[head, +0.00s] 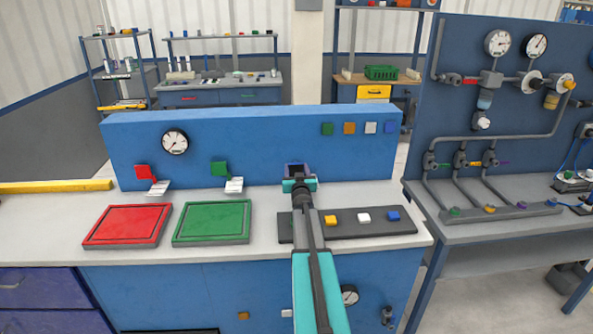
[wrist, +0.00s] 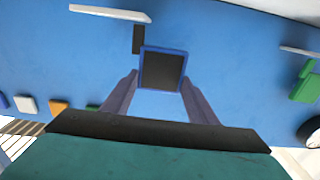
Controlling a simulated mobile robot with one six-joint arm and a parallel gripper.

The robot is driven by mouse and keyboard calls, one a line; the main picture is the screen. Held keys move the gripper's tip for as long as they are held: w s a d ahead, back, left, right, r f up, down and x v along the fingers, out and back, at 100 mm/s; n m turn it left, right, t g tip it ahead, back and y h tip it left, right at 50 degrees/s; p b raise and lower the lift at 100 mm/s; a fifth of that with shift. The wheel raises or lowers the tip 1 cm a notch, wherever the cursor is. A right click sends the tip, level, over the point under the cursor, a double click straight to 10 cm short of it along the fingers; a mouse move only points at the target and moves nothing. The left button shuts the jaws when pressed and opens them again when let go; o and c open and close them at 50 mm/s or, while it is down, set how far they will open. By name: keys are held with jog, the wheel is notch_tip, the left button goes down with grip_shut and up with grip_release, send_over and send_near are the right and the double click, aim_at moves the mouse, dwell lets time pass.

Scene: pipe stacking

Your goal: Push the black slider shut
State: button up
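A blue-rimmed part with a dark square face (wrist: 163,70) is on the blue panel in the wrist view. A small black piece (wrist: 138,40) beside it may be the black slider; I cannot be sure. In the head view my gripper (head: 299,180) is at the panel, in front of the blue part (head: 294,167), and hides much of it. In the wrist view the two fingers of my gripper (wrist: 160,82) stand apart, one on each side of the dark square. Whether they touch it I cannot tell.
Red (head: 143,170) and green (head: 218,168) parts with white plates are on the panel at left. A red tray (head: 127,242), a green tray (head: 212,240) and a dark strip (head: 375,235) with coloured blocks lie on the bench. A pipe board (head: 500,110) stands at right.

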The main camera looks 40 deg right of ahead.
jog(key=c, duration=0.8)
jog(key=shift+o, duration=0.2)
jog(key=shift+b+x, duration=0.4)
jog(key=shift+x, duration=1.65)
jog(key=shift+d+r, duration=0.1)
jog(key=shift+r, duration=0.05)
jog(key=shift+w, duration=0.1)
jog(key=o, duration=1.1)
jog(key=shift+r, duration=0.1)
jog(key=shift+c, duration=0.2)
jog(key=o, duration=0.4)
jog(key=shift+w+d+f, duration=0.1)
jog(key=shift+f, duration=0.15)
jog(key=shift+o, duration=0.2)
jog(key=shift+r, duration=0.1)
